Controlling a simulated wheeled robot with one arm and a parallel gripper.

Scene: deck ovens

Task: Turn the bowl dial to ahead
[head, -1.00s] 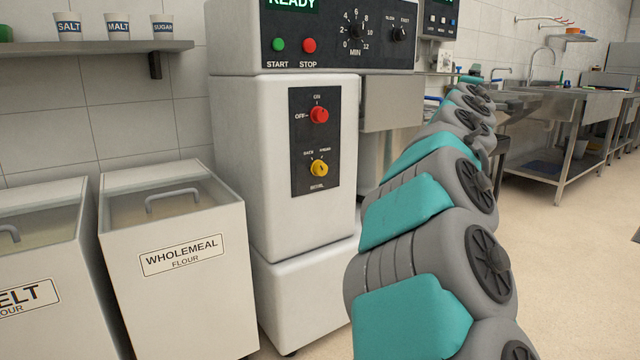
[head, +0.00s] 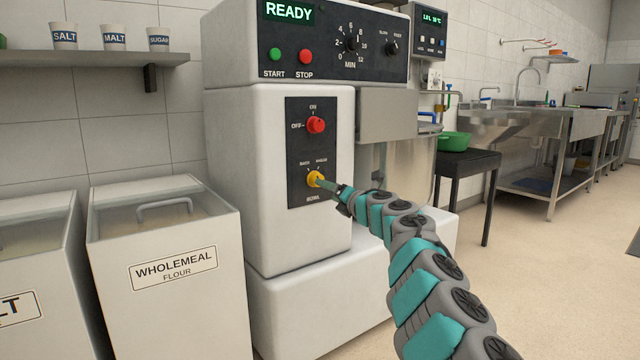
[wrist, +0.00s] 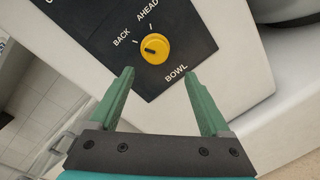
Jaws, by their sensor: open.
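The yellow bowl dial (head: 315,179) sits low on the black panel (head: 298,145) of the white mixer, with BACK and AHEAD marked above it. In the wrist view the dial (wrist: 160,42) lies ahead of my fingertips, between their lines. Its dark mark points to the picture's left, on the BACK side. My gripper (wrist: 158,74) is open and empty, with one green finger on each side below the dial. A gap shows between fingertips and dial. In the head view my gripper (head: 327,184) reaches the dial from the right and partly overlaps its edge.
A red on/off dial (head: 315,125) sits above the bowl dial. The mixer's wide white base (head: 320,300) juts out below the panel. A wholemeal flour bin (head: 180,290) stands at left. A black stand (head: 465,165) with a green bowl (head: 454,141) is at right.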

